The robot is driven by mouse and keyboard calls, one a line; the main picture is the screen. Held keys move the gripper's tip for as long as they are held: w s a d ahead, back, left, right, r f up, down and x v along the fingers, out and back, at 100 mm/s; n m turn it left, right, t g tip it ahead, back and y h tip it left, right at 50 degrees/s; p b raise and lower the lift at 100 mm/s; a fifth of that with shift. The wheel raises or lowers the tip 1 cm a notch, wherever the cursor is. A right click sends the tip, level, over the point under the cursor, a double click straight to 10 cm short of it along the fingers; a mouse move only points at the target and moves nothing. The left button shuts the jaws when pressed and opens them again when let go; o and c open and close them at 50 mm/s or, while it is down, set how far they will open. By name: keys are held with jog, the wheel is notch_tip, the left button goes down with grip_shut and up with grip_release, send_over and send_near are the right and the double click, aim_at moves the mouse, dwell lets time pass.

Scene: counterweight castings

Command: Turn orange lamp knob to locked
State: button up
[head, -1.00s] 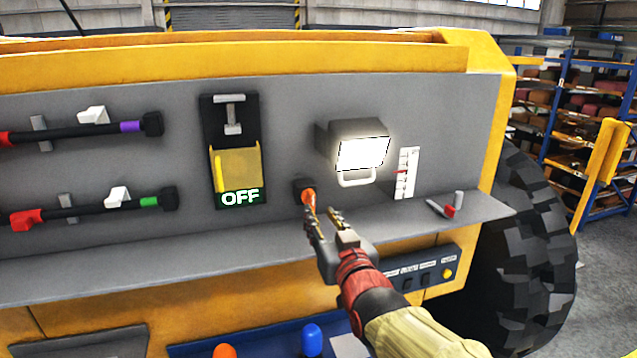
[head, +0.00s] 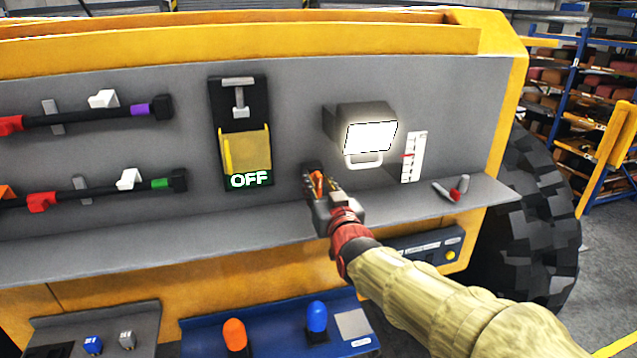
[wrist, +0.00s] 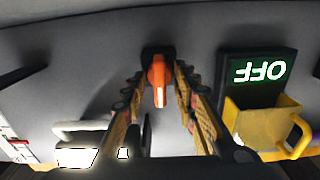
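The orange knob (head: 318,184) sits on a dark square mount on the grey panel, below and left of the lit lamp (head: 368,137). In the wrist view, which is upside down, the knob (wrist: 158,74) shows a pale stripe on its narrow end. My gripper (head: 320,186) is at the knob, with one finger on each side. In the wrist view the fingers of my gripper (wrist: 160,80) stand apart, with narrow gaps to the knob, so it looks open around it. The head view partly hides the knob behind the fingers. No locked marking is readable.
A grey shelf (head: 240,232) runs below the knob and carries a small red-and-grey item (head: 452,191). A yellow cover with an OFF sign (head: 249,180) is to the left. A white gauge (head: 413,157) is right of the lamp. Barred handles (head: 95,112) are far left.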

jog(key=shift+c, duration=0.9)
grip_shut()
jog(key=shift+f+b, duration=0.15)
jog(key=shift+b, duration=0.5)
jog(key=m+b, duration=0.1)
jog(key=b, duration=0.1)
jog(key=m+b, duration=0.1)
jog(key=b, duration=0.2)
jog(key=shift+d+f+m, duration=0.1)
jog(key=shift+f+m, duration=0.15)
jog(key=shift+m, duration=0.15)
jog(key=m+b, duration=0.6)
jog(key=b, duration=0.5)
jog(key=shift+w+d+f, duration=0.1)
jog(key=m+b, duration=0.3)
jog(key=shift+m+b, duration=0.3)
jog(key=shift+b, duration=0.05)
jog(key=shift+m+b, duration=0.85)
jog(key=shift+m, duration=1.75)
